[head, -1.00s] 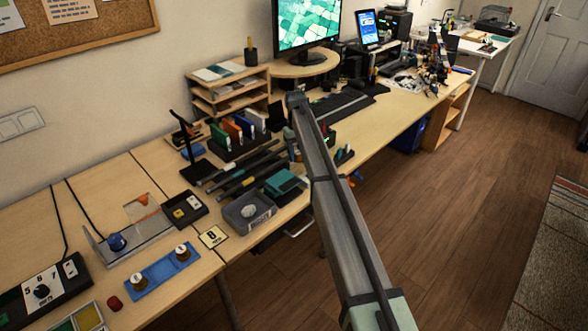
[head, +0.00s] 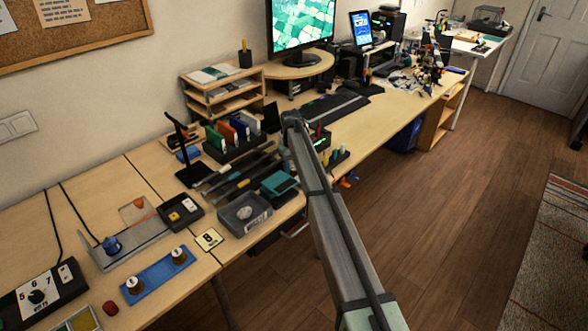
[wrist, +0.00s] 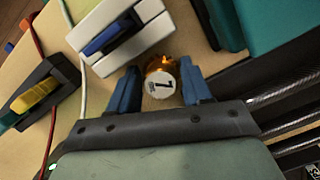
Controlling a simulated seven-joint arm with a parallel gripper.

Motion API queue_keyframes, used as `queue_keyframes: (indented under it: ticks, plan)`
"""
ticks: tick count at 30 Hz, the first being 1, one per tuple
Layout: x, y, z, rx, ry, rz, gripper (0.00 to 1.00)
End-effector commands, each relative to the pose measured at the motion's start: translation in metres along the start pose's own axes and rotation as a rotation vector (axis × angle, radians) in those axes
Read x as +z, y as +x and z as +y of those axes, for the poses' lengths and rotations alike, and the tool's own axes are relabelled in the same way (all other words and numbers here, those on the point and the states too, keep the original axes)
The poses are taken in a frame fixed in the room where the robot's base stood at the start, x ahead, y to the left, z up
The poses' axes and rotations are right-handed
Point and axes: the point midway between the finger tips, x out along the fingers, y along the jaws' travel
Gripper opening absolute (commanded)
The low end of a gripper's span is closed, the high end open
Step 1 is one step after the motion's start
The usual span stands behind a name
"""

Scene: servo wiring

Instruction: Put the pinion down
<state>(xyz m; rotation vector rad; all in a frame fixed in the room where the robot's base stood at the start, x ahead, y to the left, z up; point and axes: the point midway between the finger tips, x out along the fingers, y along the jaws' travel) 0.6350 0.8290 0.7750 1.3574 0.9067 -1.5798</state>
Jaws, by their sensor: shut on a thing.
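In the wrist view my gripper (wrist: 161,88) has its two blue fingers on either side of a small round piece, which I take as the pinion (wrist: 160,84). Its white round face carries a dark mark like a 1 or 7, and an amber, brass-like part shows behind it. The fingers are shut on it. A pale wooden surface shows beyond; I cannot tell whether the pinion touches it. In the head view my arm hides the gripper and the pinion.
Close by in the wrist view are a white block with a blue lever (wrist: 118,36), a black block with a yellow lever (wrist: 38,92), red and white cables, and dark rods at right. In the head view, a grey bin (head: 245,214) and blue board (head: 158,273) stand on the desk.

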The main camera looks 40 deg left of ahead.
Motion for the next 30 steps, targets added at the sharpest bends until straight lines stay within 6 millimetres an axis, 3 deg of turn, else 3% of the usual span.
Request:
queue_keyframes:
  ticks: [4, 16, 30]
  plan:
    - [0.0, 0.0, 0.0, 0.0, 0.0, 0.0, 0.59]
    - [0.0, -0.01, 0.0, 0.0, 0.0, 0.0, 0.59]
    - [-0.001, -0.092, 0.0, 0.0, 0.0, 0.001, 0.59]
